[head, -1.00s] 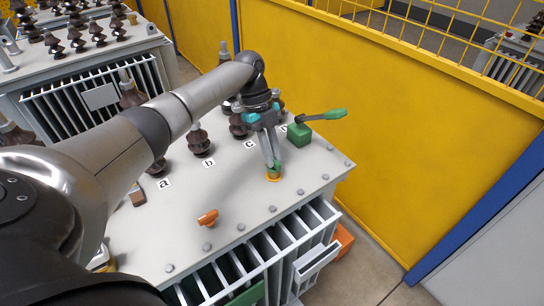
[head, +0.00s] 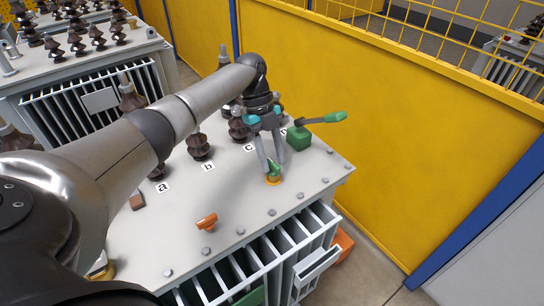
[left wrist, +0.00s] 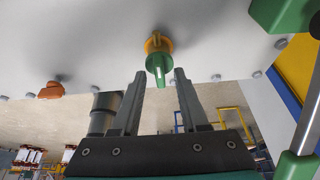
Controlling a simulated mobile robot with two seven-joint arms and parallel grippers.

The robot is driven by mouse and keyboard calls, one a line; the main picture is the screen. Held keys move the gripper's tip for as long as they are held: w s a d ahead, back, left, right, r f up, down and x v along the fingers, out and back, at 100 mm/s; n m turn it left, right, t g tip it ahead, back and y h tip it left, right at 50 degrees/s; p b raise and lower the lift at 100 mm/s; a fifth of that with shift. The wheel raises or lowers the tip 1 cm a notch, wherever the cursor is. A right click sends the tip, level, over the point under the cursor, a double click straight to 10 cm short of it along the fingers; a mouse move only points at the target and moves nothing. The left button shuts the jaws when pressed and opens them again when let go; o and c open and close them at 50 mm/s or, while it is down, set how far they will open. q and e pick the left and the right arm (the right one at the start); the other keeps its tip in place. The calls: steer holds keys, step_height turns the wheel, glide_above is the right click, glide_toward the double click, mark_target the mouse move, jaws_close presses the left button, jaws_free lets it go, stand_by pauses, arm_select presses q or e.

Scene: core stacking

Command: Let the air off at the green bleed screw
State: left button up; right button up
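The green bleed screw (head: 274,169) stands on a yellow-orange fitting (head: 273,180) near the right front edge of the grey transformer lid. In the left wrist view the green screw (left wrist: 158,65) juts from its yellow base (left wrist: 158,44). My left gripper (head: 272,167) is open at the screw. In the left wrist view its two fingertips (left wrist: 160,73) stand to either side of the green part, with a visible gap on each side. Nothing is held. My right gripper is in neither view.
A green block (head: 299,136) with a green-handled lever (head: 335,117) stands behind the screw. An orange tap (head: 207,220) sits to the left on the lid (head: 240,200). Brown insulators (head: 199,147) line the back, and a yellow wall (head: 400,150) rises beyond.

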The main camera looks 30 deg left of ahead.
arm_select(q)
steer(key=p+v, duration=0.1)
steer(key=v, duration=1.4)
steer(key=shift+p, duration=0.3)
steer(key=shift+a, duration=0.1)
